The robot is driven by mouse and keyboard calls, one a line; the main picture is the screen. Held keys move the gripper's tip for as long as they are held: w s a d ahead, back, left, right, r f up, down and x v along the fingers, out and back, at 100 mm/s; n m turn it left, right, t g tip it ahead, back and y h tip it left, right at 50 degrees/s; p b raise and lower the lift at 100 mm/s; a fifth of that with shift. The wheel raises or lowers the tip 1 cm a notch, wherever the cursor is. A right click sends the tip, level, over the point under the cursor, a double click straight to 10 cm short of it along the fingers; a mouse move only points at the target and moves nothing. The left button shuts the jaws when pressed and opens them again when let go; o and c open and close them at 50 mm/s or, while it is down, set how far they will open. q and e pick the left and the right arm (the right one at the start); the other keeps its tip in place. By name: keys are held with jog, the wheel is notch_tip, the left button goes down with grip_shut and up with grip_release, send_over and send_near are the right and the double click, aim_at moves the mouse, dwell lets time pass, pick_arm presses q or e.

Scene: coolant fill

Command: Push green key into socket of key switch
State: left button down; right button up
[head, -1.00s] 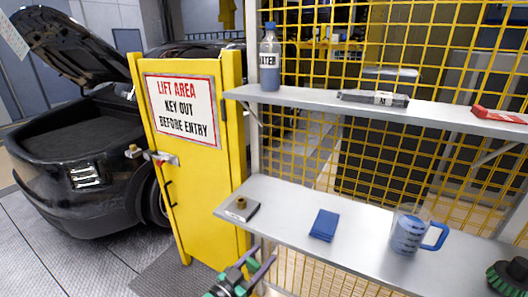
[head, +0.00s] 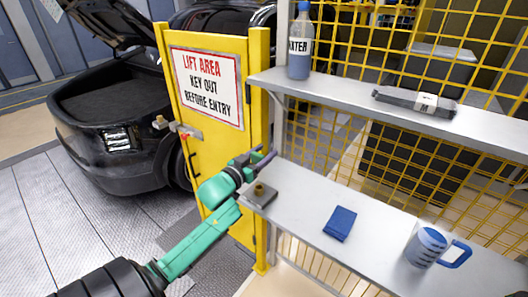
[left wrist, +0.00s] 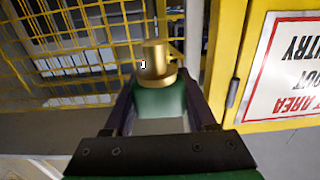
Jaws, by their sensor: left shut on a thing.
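In the left wrist view my left gripper (left wrist: 158,98) is shut on the green key (left wrist: 163,100). A brass cylinder (left wrist: 155,66) stands just beyond the green part; I cannot tell whether it belongs to the key. The key is not clear in the head view. My right gripper is out of view.
A blue folded cloth (head: 340,223) and a measuring jug (head: 427,246) stand on the lower shelf (head: 300,204). The yellow door (head: 215,130) with a sign is close on the left.

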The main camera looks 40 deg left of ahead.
pick_arm(q)
notch_tip(320, 180, down, 6)
jog(key=b, duration=0.4)
jog(key=shift+d+r, duration=0.1)
jog(key=shift+r, duration=0.1)
jog(key=shift+w+f, duration=0.1)
dwell(0.3)
dwell(0.4)
